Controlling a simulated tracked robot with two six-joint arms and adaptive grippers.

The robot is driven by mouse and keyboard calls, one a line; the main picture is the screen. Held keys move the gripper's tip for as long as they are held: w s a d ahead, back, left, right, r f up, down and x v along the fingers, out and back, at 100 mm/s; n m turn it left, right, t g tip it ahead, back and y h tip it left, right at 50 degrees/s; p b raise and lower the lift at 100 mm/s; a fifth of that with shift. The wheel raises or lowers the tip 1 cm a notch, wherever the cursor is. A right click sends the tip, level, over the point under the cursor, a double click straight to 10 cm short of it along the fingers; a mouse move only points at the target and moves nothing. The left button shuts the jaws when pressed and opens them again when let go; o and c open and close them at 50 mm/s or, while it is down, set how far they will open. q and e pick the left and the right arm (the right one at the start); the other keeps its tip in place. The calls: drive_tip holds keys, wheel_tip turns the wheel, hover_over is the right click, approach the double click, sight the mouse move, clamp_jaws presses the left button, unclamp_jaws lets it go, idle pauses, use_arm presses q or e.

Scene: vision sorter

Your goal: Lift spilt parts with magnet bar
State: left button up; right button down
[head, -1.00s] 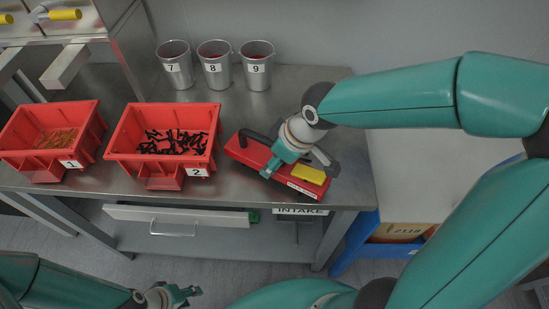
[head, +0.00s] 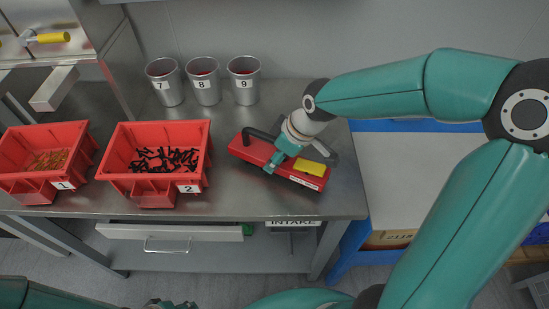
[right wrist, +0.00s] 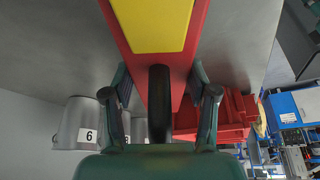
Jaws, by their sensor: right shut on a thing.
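The magnet bar (head: 262,152) is a red bar with a black handle and a yellow block on top. My right gripper (head: 277,163) is shut on its handle, over the right part of the steel bench. In the right wrist view the black handle (right wrist: 159,100) stands between the two fingers, under the yellow block (right wrist: 150,24). I cannot tell how far the bar is above the bench. The bar's underside is hidden, and I see no loose parts on the bench. My left gripper (head: 172,304) is mostly cut off at the bottom edge; its jaws cannot be read.
Red bin 1 (head: 28,190) holds orange-brown parts; red bin 2 (head: 122,190) holds black parts. A white-topped blue table (head: 400,180) stands right.

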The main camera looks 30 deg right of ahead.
drive_tip(key=shift+w+d+r+p, duration=0.1)
drive_tip(key=shift+w+d+p, duration=0.25)
drive_tip(key=shift+w+d, duration=0.75)
drive_tip(key=shift+w+d+f+p, duration=0.1)
drive_tip(key=shift+w+d+p, duration=0.35)
drive_tip(key=shift+d, duration=1.15)
drive_tip(key=shift+w+d+r+p, duration=0.1)
drive_tip(key=shift+w+d+p, duration=0.15)
drive_tip(key=shift+w+d, duration=0.9)
drive_tip(key=shift+s+a+b, duration=0.3)
drive_tip(key=shift+s+a, duration=0.4)
drive_tip(key=shift+a, duration=0.3)
drive_tip(key=shift+s+a+b, duration=0.35)
drive_tip(key=shift+s+a, duration=0.4)
drive_tip(key=shift+a, duration=0.25)
drive_tip(key=shift+s+a+b, duration=0.3)
drive_tip(key=shift+s+a, duration=0.4)
drive_tip(key=shift+a, duration=0.3)
drive_tip(key=shift+s+a+r, duration=0.1)
drive_tip(key=shift+r+p, duration=2.5)
drive_tip(key=shift+r, duration=0.9)
